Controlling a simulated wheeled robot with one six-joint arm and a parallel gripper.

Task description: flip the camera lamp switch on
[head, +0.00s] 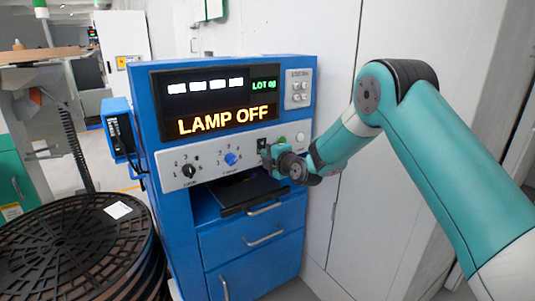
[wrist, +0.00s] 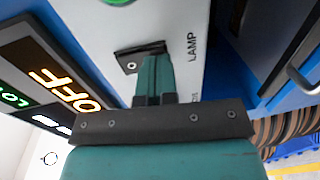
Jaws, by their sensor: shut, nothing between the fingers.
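The camera lamp switch shows in the head view as a small dark plate (head: 262,143) on the grey control strip of the blue station. In the wrist view its black plate (wrist: 128,62) with a screw stands beside the printed word LAMP. My gripper (head: 267,152) is shut and empty, its fingertips (wrist: 155,62) right at the plate, covering most of it. The lever is hidden, and I cannot tell whether the fingers touch it. The display (head: 222,121) reads LAMP OFF in orange letters.
A dark tray (head: 247,192) juts out below. Black slotted reels (head: 75,245) are stacked at the left. White wall panels stand at right.

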